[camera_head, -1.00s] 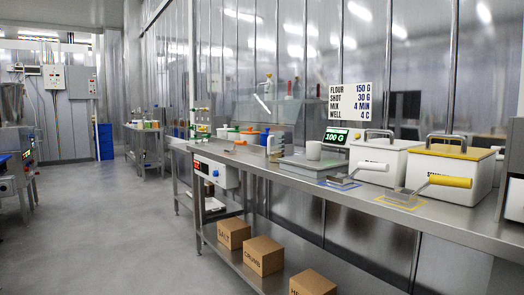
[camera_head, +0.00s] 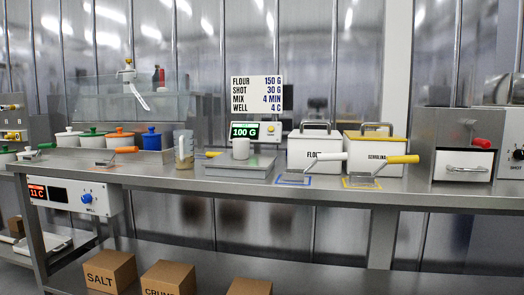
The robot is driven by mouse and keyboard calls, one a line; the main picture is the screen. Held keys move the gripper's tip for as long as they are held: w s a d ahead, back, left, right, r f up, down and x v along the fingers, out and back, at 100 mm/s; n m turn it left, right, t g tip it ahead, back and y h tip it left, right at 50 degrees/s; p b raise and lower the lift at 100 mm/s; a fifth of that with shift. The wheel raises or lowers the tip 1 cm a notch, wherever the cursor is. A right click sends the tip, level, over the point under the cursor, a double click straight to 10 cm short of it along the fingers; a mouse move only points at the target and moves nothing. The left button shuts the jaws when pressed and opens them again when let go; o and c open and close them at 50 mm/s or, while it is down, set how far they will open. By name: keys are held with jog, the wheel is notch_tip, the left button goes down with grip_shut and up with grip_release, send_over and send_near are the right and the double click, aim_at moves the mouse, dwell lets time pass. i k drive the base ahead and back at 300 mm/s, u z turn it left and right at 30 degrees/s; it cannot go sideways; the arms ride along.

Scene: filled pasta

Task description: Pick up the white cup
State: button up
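The white cup (camera_head: 240,149) stands upright on the flat metal plate of the scale (camera_head: 232,167), near the middle of the steel table (camera_head: 330,184). The scale's green display (camera_head: 244,131) behind it reads 100 G. The cup looks unobstructed from this side. My gripper is not in the head view.
Right of the cup stand white flour (camera_head: 303,150) and semolina (camera_head: 365,158) bins, with scoops in front. Left stands a jug (camera_head: 184,148); farther left are several lidded pots (camera_head: 120,139). Cardboard boxes (camera_head: 110,272) sit on the lower shelf. A metal unit (camera_head: 458,160) stands right.

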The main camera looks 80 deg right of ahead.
aim_at(241, 145)
jog(key=z, duration=1)
jog(key=i, duration=1)
jog(key=z, duration=0.85)
